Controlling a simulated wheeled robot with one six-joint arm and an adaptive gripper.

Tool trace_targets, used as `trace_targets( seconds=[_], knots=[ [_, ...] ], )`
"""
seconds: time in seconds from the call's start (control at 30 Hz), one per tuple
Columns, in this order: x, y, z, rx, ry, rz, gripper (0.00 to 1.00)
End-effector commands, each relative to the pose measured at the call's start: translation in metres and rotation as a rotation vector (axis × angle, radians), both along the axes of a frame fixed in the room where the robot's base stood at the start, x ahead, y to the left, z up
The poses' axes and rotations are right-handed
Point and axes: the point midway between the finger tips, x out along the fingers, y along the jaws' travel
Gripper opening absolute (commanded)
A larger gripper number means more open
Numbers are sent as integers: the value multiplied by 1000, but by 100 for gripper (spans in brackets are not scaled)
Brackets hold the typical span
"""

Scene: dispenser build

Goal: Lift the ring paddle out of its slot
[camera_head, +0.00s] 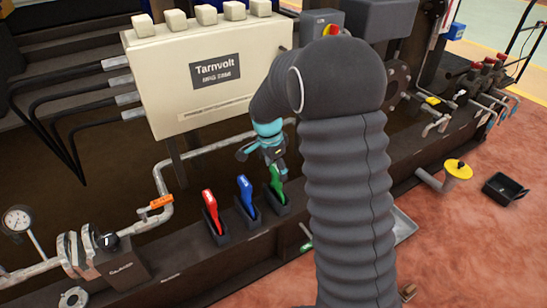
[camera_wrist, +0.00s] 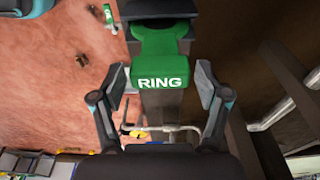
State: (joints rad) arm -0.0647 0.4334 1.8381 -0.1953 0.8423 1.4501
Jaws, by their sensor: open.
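The green ring paddle (camera_head: 277,184) stands in a dark slot holder (camera_head: 280,207) at the right end of a row of three. Its end, marked RING (camera_wrist: 160,83), shows large in the wrist view. My gripper (camera_head: 270,160) is above and close to this paddle. In the wrist view my gripper (camera_wrist: 160,76) is open, with one finger on each side of the label. A gap shows between the label and each finger. My arm hides part of the space to the right.
A blue paddle (camera_head: 245,190) and a red paddle (camera_head: 210,205) stand in like holders to the left. A pipe (camera_head: 160,180) with an orange tag runs at the left. The reddish floor (camera_head: 455,240) is mostly open at right.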

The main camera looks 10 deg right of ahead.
Motion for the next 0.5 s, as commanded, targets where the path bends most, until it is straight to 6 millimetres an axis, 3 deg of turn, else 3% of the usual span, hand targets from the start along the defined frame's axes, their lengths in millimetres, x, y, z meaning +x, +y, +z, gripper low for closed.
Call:
trace_targets(
  seconds=[0.2, 0.5],
  knots=[
    [1, -5, -32, 0, 2, 0, 75],
    [2, -7, -47, 0, 0, 1, 75]
  ],
)
